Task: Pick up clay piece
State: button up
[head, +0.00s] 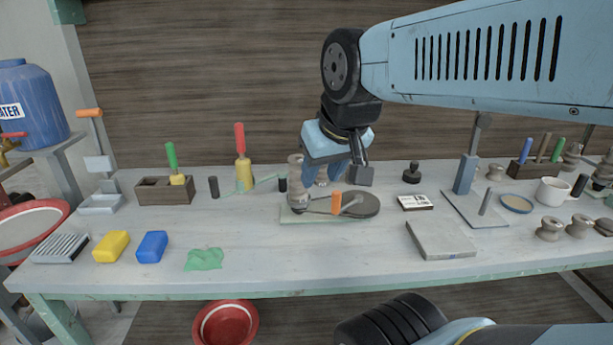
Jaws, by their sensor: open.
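My gripper (337,178) is open and points down over the back middle of the table, behind a small wheel-like device with a dark round disc (362,206) and an orange knob. A small pale lump (321,182) shows by the left finger; I cannot tell whether it is the clay piece or whether the finger touches it. A grey stacked, spool-like object (297,184) stands just left of the gripper.
A yellow block (111,246) and blue block (152,246) lie at the front left. A red-handled yellow tool (243,172) stands behind. A grey slab (440,240), a stand (466,175) and several spools are right. The front middle of the table is clear.

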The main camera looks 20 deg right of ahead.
aim_at(298, 193)
jog(key=z, duration=1)
jog(key=k, duration=1.6)
jog(key=u, duration=0.9)
jog(key=i, duration=1)
jog(key=z, duration=0.05)
